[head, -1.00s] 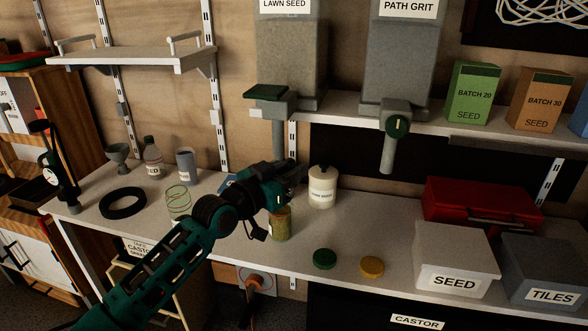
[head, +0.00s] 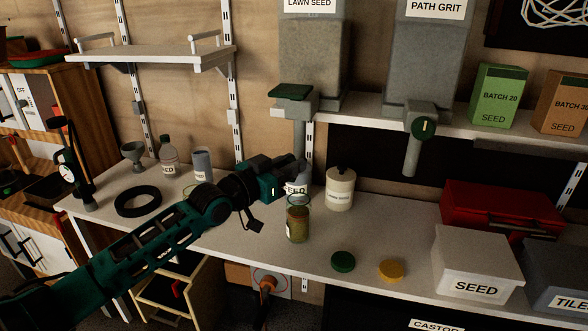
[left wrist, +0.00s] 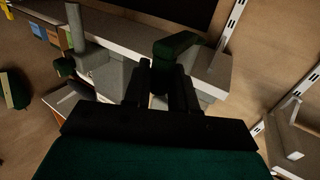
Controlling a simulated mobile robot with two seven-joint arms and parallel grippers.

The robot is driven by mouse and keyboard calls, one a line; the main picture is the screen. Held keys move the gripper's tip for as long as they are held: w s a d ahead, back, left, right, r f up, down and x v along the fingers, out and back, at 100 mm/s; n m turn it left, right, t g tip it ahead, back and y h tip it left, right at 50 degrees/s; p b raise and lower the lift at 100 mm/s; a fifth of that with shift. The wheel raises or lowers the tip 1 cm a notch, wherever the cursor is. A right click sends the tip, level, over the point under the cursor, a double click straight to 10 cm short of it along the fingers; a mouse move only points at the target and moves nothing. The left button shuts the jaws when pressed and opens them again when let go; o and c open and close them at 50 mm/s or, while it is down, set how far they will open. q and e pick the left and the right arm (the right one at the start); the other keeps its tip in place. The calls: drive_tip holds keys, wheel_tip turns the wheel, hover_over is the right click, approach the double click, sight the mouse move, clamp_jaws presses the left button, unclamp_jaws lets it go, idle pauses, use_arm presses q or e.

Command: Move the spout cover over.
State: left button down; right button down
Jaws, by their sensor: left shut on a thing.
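The grey LAWN SEED hopper (head: 315,55) has a grey spout (head: 299,135) pointing down, with a dark green slab (head: 291,91) at its top. My left gripper (head: 297,169) is at the lower part of this spout. In the left wrist view its fingers (left wrist: 161,76) are close together on a green piece (left wrist: 178,45), which I take for the spout cover. The fingers hide part of that piece. In the head view the gripper hides the spout's lower end, so I cannot tell how the cover sits there. My right gripper is not in view.
The PATH GRIT hopper (head: 427,60) and its spout (head: 411,155) stand to the right. On the counter are a seed jar (head: 297,222), a cream canister (head: 340,188), green (head: 343,261) and yellow lids (head: 391,270) and a SEED box (head: 478,262).

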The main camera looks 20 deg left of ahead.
use_arm(q)
drive_tip(key=shift+w+a+r, duration=0.25)
drive_tip(key=shift+r, duration=0.15)
drive_tip(key=c, duration=1.4)
unclamp_jaws()
drive_tip(key=o, duration=0.3)
drive_tip(key=shift+w+d+f, duration=0.15)
drive_tip(key=shift+w+f, duration=0.1)
drive_tip(key=shift+o, duration=0.4)
drive_tip(key=shift+s, duration=0.1)
drive_tip(key=shift+s+f, duration=0.15)
drive_tip(key=shift+s+a, duration=0.2)
drive_tip(key=shift+s, duration=0.05)
drive_tip(key=v, duration=1.2)
drive_tip(key=shift+p, duration=0.3)
